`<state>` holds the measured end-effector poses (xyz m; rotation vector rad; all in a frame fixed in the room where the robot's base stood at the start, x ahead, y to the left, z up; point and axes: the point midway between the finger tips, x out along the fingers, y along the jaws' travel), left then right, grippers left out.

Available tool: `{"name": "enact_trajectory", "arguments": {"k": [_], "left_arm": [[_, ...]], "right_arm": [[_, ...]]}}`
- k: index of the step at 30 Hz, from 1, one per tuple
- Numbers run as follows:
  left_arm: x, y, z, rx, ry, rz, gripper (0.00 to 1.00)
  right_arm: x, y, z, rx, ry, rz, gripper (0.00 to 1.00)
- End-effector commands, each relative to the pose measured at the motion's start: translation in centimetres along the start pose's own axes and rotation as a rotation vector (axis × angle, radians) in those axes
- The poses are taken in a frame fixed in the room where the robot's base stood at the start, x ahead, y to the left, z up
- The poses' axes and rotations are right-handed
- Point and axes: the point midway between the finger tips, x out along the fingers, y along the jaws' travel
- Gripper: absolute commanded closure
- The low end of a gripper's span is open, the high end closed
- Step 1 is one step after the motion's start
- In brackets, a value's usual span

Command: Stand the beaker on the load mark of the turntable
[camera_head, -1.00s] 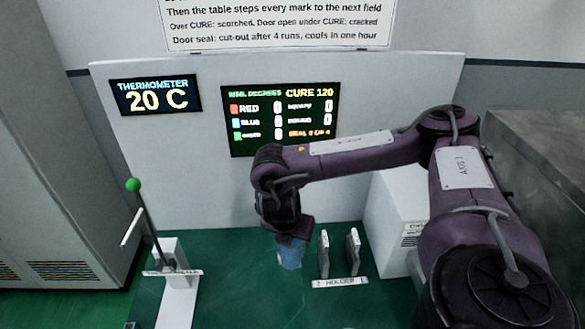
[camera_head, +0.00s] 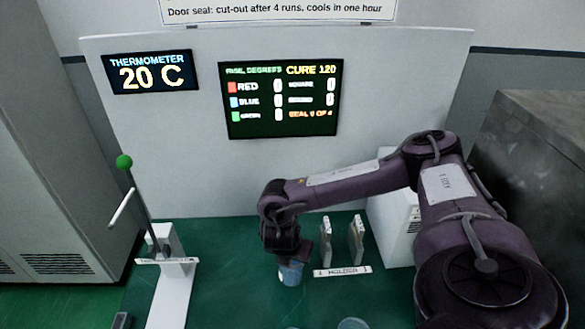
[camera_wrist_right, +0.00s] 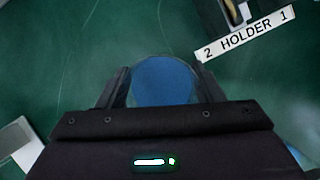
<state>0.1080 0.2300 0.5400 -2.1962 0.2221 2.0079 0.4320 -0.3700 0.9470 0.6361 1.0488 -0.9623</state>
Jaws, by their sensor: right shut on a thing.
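A small beaker (camera_head: 290,274) with blue contents hangs below my right gripper (camera_head: 291,262) in the head view, left of the holder. In the right wrist view the beaker (camera_wrist_right: 163,82) sits between the two dark fingers of the right gripper (camera_wrist_right: 163,72), which is shut on it. It looks about upright in the head view. The gap between its base and the green surface cannot be judged. I cannot make out the turntable or its load mark. My left gripper is not in view.
The holder label (camera_head: 342,272) lies before two upright pale plates (camera_head: 356,239). A white post with a green-knobbed lever (camera_head: 124,162) stands at the left. A white box (camera_head: 393,225) is at the right. A pale round rim (camera_head: 353,323) shows at the bottom edge. Green floor between is clear.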

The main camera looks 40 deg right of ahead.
Motion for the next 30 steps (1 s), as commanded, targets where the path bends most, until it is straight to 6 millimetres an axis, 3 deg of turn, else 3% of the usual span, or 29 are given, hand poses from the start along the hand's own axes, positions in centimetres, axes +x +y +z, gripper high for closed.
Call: {"name": "enact_trajectory", "arguments": {"k": [7,8,12,23,26,30], "left_arm": [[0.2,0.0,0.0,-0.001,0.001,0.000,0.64],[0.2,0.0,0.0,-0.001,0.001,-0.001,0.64],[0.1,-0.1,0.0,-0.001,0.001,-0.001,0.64],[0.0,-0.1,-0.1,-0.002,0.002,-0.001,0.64],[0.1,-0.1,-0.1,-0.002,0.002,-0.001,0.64],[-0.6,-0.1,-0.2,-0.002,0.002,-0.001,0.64]], "right_arm": [[0.3,0.1,-0.1,0.000,0.000,0.001,0.73],[0.2,0.0,-0.1,0.000,0.000,0.001,0.36],[0.2,0.0,-0.1,0.000,0.001,0.001,0.18],[-0.3,0.1,0.0,0.000,0.001,0.002,0.18],[-1.5,0.2,-0.1,-0.001,0.003,0.004,0.18],[-4.8,0.2,0.1,-0.003,0.001,0.007,0.18]]}}
